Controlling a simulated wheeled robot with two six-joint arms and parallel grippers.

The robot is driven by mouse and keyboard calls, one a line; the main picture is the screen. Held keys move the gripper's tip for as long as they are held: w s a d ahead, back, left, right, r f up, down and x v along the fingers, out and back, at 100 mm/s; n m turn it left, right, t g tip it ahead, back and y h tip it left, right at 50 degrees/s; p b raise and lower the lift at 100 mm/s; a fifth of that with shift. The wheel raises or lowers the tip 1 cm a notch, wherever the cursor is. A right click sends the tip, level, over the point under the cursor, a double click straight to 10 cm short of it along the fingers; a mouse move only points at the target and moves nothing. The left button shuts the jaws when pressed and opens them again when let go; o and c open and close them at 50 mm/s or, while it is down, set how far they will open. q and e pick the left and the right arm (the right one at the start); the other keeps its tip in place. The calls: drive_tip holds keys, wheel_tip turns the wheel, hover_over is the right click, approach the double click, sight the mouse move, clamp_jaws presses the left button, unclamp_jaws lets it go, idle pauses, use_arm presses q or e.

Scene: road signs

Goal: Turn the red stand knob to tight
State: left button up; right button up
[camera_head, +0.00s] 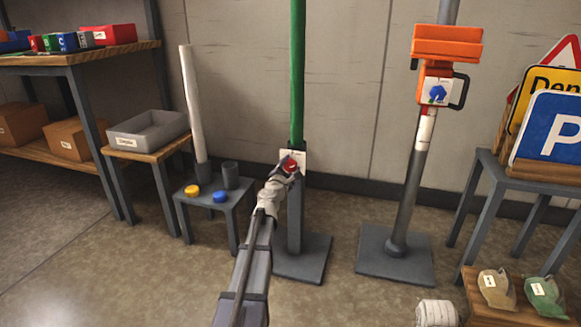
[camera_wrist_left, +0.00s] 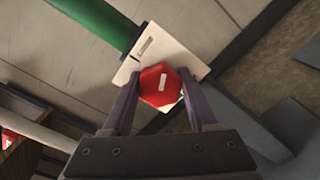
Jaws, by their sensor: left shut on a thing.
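The red knob (camera_head: 290,165) sits on a white plate (camera_head: 301,157) on the front of a grey stand (camera_head: 295,222) that holds a green pole (camera_head: 298,75). In the left wrist view the knob (camera_wrist_left: 160,84) is a red many-sided cap with a small white label across its middle. My left gripper (camera_head: 286,170) is at the knob, its two fingers on either side of it and shut on it. The fingers (camera_wrist_left: 159,98) also show in the wrist view. Marks on the white plate (camera_wrist_left: 170,50) are too small to read. My right gripper is not in view.
A small table (camera_head: 216,207) with yellow and blue caps stands left of the stand. A second stand (camera_head: 394,262) with an orange tool is to the right. Road signs (camera_head: 553,128) rest on a table at far right.

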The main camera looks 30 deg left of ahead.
use_arm(q)
drive_tip(key=m, duration=1.3)
drive_tip(key=shift+f+m, duration=0.1)
drive_tip(key=shift+m, duration=0.3)
drive_tip(key=m, duration=1.3)
drive_tip(key=shift+s, duration=0.1)
drive_tip(key=shift+m, duration=0.4)
drive_tip(key=o, duration=1.4)
drive_tip(key=shift+a+f, duration=0.1)
